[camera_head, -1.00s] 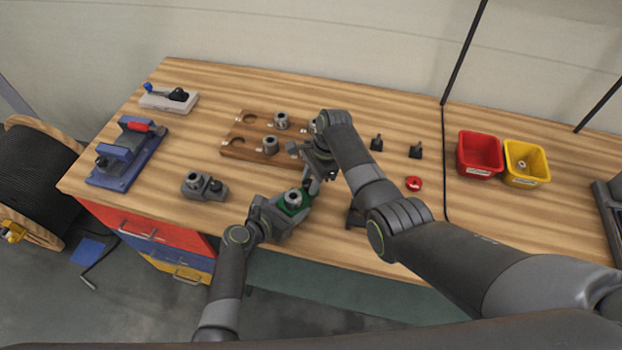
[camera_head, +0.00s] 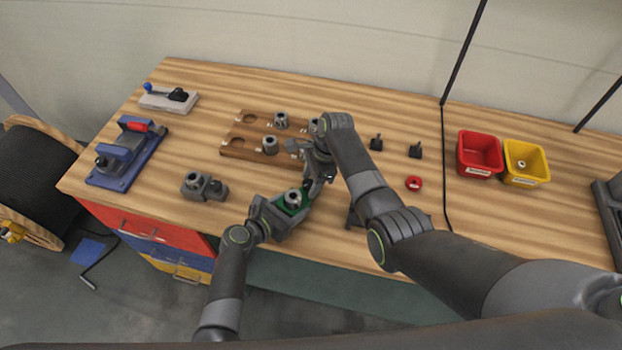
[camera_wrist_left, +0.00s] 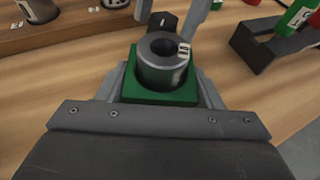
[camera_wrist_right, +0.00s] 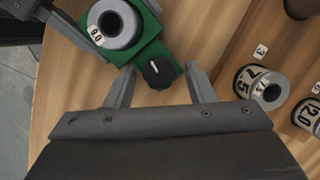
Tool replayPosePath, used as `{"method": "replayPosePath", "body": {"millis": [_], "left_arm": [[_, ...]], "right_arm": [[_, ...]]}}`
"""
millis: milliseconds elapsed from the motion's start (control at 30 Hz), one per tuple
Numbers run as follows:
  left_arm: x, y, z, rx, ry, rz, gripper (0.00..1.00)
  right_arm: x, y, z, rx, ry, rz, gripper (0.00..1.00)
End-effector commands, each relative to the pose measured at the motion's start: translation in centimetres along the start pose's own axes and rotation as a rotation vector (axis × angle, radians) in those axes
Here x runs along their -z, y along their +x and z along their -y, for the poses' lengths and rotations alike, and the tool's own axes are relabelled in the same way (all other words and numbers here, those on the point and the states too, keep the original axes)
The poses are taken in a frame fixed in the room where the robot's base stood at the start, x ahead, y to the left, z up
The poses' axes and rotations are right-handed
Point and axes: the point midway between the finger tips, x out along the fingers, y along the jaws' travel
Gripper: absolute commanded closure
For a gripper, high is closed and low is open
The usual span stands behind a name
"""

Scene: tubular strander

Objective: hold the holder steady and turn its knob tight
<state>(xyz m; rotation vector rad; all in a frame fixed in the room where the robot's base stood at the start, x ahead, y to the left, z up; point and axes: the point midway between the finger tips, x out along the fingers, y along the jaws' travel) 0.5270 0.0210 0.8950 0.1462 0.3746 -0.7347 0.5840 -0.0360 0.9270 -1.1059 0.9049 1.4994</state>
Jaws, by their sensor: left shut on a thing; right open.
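The holder (camera_head: 291,206) is a green block with a grey ring-shaped die (camera_wrist_right: 113,24) marked 9.0 in it. It is at the front edge of the bench, and its green body also shows in the left wrist view (camera_wrist_left: 160,97). My left gripper (camera_head: 276,215) is shut on the holder, with a finger along each side. The black knob (camera_wrist_right: 158,72), with a white mark, is at the holder's end; it also shows in the left wrist view (camera_wrist_left: 161,23). My right gripper (camera_wrist_right: 160,78) is open, its fingertips on either side of the knob with gaps visible.
A wooden rack (camera_head: 236,150) with several grey dies stands just behind the holder. A grey holder (camera_head: 205,187) and a blue fixture (camera_head: 127,155) are to the left. A red round part (camera_head: 413,183), a red bin (camera_head: 480,153) and a yellow bin (camera_head: 526,163) are to the right.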

Motion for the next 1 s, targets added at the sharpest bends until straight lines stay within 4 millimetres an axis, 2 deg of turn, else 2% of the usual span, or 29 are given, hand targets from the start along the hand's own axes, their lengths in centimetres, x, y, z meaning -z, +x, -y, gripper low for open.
{"method": "replayPosePath", "body": {"millis": [233,700,1000], "left_arm": [[0.1,0.0,0.0,0.000,0.001,-0.002,0.85],[0.1,0.0,0.0,0.000,0.001,-0.002,0.85],[0.1,0.0,0.0,0.000,0.001,-0.002,0.85]], "right_arm": [[0.0,-0.2,0.0,0.000,0.000,0.000,0.51],[0.0,-4.5,0.0,0.002,0.000,0.000,0.51],[0.0,-5.0,0.0,-0.001,0.000,0.000,0.51]]}}
